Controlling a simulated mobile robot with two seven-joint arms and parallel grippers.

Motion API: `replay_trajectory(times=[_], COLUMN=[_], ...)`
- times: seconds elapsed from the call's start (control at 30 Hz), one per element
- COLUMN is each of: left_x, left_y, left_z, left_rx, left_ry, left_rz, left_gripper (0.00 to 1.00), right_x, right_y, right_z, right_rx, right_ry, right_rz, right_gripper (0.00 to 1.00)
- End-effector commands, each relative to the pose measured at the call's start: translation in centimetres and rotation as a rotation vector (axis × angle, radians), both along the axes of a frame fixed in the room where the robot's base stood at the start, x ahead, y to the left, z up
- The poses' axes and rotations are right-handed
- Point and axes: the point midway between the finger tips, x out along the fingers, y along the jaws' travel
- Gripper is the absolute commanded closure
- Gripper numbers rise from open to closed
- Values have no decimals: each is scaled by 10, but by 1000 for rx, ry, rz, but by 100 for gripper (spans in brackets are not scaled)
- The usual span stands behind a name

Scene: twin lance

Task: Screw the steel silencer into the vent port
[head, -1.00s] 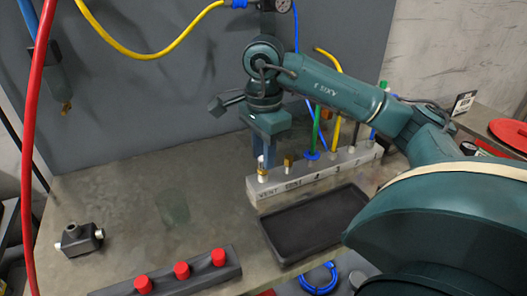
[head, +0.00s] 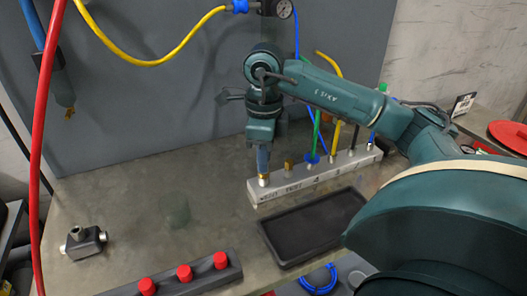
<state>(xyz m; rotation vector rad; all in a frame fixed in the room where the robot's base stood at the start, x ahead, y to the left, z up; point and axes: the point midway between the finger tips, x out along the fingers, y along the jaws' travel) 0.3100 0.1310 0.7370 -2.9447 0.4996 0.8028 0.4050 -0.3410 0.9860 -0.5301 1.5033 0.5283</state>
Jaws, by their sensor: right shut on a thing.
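The pale manifold block (head: 318,183) lies on the bench, and its leftmost port is the one labelled vent. My right gripper (head: 263,172) points down over that port. It is shut on the steel silencer, which stands upright at the vent port and is mostly hidden by the fingers. I cannot tell how deep the silencer sits.
A brass fitting (head: 289,166) and several coloured hoses stand in the block's other ports. A black tray (head: 312,228) lies in front. A rail with red knobs (head: 185,273) and a dark tee fitting (head: 84,242) are at left. A red hose (head: 42,130) hangs at far left.

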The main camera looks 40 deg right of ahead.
Motion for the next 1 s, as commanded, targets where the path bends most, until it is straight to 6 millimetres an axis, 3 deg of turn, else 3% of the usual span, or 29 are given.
replay_trajectory(times=[0.7, 0.73, 0.83, 1.0], left_x=[-5, -5, -4, -3], left_y=[-2, -2, -2, -2], left_z=[25, 25, 24, 24], left_rx=[-9, -8, -7, -6], left_ry=[20, 18, 16, 12], left_rz=[-1, -1, -1, -1], left_gripper=[56, 56, 56, 56], right_x=[-3, -3, -3, -2], right_y=[1, 1, 1, 0], right_z=[-2, -2, -3, -2], right_rx=[-8, -7, -5, -3], right_ry=[14, 13, 11, 6], right_rz=[-1167, -1193, -1183, -1183], right_gripper=[100, 81, 73, 72])
